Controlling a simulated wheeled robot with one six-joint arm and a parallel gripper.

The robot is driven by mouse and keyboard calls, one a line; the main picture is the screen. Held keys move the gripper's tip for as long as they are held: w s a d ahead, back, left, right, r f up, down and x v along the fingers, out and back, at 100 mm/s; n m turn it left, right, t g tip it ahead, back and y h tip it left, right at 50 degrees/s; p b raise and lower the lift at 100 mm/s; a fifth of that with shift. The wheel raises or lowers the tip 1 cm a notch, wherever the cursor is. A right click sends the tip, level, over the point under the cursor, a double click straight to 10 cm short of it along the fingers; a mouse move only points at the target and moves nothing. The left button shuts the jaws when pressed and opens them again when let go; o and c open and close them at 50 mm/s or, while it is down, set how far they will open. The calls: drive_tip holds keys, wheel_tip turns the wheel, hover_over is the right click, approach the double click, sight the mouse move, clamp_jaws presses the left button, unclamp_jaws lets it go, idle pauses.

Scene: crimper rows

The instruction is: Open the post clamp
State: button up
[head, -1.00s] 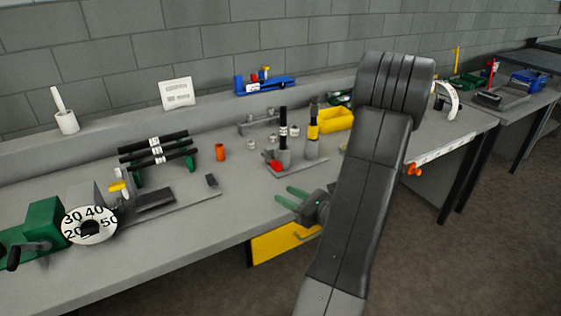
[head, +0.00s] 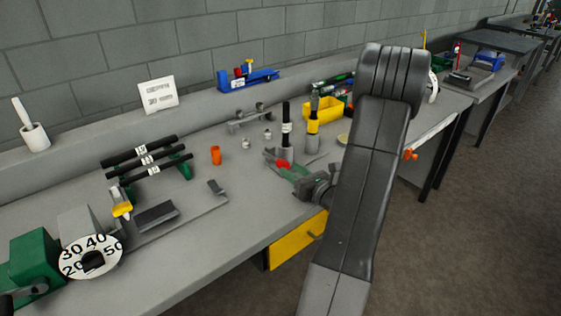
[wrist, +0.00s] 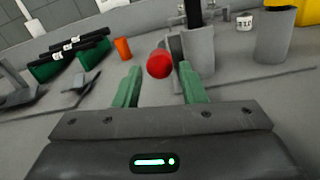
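The post clamp has a red ball knob (wrist: 159,63) on a grey lever or bracket (wrist: 176,60) beside a grey cylindrical holder (wrist: 198,55). A black post with white bands (head: 286,122) stands upright in the holder. My gripper (wrist: 160,85) is open and empty, its two green fingers apart. In the wrist view the red knob sits just ahead of the fingertips, between them. In the head view the knob (head: 282,164) overlaps the green fingers, so I cannot tell whether they touch it.
A second holder with a yellow-banded post (head: 313,120) stands close to the right. Behind are a yellow bin (head: 323,108) and small metal parts. An orange cup (head: 215,155) and a rack of black rods (head: 148,158) are left.

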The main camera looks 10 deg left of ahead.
sight(285, 165)
drive_tip(key=x, duration=0.6)
drive_tip(key=shift+w+a, duration=0.1)
drive_tip(key=shift+a, duration=0.05)
drive_tip(key=shift+c, duration=0.3)
clamp_jaws()
